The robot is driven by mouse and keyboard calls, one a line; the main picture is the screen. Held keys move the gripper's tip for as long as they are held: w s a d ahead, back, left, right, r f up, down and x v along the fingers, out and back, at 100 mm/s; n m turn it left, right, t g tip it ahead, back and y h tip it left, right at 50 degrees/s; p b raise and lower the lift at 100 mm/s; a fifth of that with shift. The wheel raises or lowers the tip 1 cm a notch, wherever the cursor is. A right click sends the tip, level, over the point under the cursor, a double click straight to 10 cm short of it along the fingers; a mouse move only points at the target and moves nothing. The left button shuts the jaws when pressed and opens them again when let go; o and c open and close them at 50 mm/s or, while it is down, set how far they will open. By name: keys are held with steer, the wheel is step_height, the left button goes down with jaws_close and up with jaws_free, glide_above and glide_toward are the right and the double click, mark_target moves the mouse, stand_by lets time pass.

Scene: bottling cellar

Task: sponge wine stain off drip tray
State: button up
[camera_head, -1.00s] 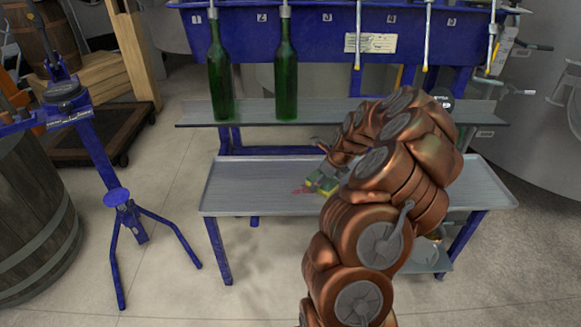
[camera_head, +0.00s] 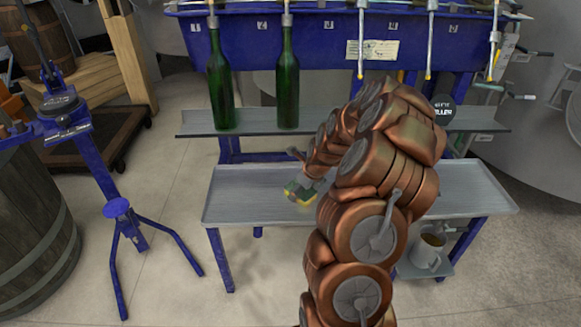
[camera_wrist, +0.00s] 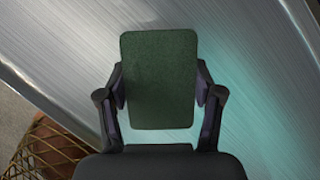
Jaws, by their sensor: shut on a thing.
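The sponge (camera_head: 299,194), yellow with a green face, is in my gripper (camera_head: 308,180), low over the grey drip tray (camera_head: 240,200). In the wrist view the sponge's dark green face (camera_wrist: 160,80) is held between the two fingers of my gripper (camera_wrist: 160,102), with brushed metal (camera_wrist: 255,90) of the tray behind it. I cannot tell whether the sponge touches the tray. No red stain shows on the visible metal; the part under the sponge and behind my arm is hidden.
Two green bottles (camera_head: 221,85) (camera_head: 287,85) stand on the upper shelf (camera_head: 255,121) behind the tray. The blue filler (camera_head: 270,45) is above. A mug (camera_head: 427,251) stands on a low shelf at right. A blue stand (camera_head: 95,165) is at left. The tray's left part is clear.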

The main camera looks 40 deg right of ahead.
mark_target(291, 187)
steer(key=shift+w+a+r+p, duration=0.1)
steer(key=shift+w+a+p, duration=0.5)
steer(key=shift+a, duration=0.4)
steer(key=shift+w+a+r, duration=0.15)
steer(key=shift+w, duration=0.15)
steer(key=shift+r+p, duration=0.4)
steer(key=shift+r, duration=0.45)
steer(key=shift+s+r+p, duration=0.1)
steer(key=shift+r+p, duration=1.85)
steer(key=shift+r, duration=1)
steer(key=shift+r+p, duration=0.1)
steer(key=shift+p, duration=0.25)
steer(key=p, duration=0.4)
steer(key=shift+w+a+r, duration=0.15)
steer(key=shift+w+r, duration=0.2)
steer(key=shift+r, duration=0.05)
steer(key=shift+p, duration=0.85)
steer(key=p, duration=0.2)
steer(key=shift+p, duration=0.4)
